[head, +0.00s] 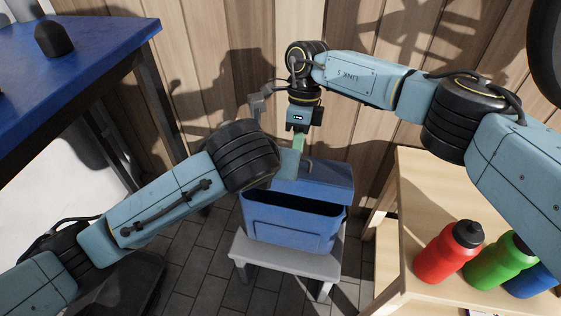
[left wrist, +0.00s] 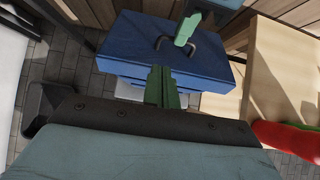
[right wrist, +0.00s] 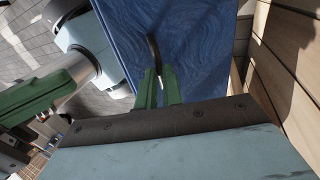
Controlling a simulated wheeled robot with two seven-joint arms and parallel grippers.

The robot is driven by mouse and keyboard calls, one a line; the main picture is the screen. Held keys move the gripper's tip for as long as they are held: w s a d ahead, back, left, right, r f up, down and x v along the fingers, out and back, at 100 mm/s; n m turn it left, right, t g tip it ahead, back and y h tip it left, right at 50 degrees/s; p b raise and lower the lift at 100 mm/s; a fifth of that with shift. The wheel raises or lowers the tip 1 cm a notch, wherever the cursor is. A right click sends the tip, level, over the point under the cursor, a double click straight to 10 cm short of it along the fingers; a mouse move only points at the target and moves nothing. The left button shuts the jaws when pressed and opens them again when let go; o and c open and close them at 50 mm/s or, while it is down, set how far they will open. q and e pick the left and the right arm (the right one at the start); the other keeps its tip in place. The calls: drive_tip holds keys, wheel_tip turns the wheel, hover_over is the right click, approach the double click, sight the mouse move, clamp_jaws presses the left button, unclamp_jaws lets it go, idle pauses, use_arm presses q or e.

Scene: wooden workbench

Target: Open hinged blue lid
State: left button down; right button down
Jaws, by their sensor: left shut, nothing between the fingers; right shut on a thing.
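A blue box (head: 290,228) stands on a grey stool. Its blue lid (head: 330,178) is raised part way, with a dark gap showing above the box's front wall. The lid also fills much of the right wrist view (right wrist: 195,40). My right gripper (head: 300,142) is over the lid, its green fingers (right wrist: 157,80) shut on the dark handle (right wrist: 153,48). The handle also shows on the lid's top in the left wrist view (left wrist: 204,44). My left gripper (left wrist: 163,82) is shut and empty near the lid's edge; my left arm partly hides the box in the head view.
The grey stool (head: 278,257) stands on dark floor tiles near a wooden wall (head: 225,80). A light wooden table (head: 415,205) at the right holds red (head: 447,252), green (head: 497,262) and blue bottles. A blue-topped table (head: 80,50) is at the upper left.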

use_arm(q)
drive_tip(key=x, duration=0.9)
drive_tip(key=shift+f, duration=0.1)
drive_tip(key=shift+w, duration=0.1)
drive_tip(key=shift+w+d+r, duration=0.2)
drive_tip(key=shift+w+r, duration=0.45)
drive_tip(key=shift+w, duration=0.05)
use_arm(e)
drive_tip(key=shift+f, duration=0.1)
use_arm(q)
drive_tip(key=shift+w+r, duration=0.1)
use_arm(e)
drive_tip(key=shift+s, duration=0.1)
drive_tip(key=c, duration=1.5)
unclamp_jaws()
drive_tip(key=shift+a, duration=0.1)
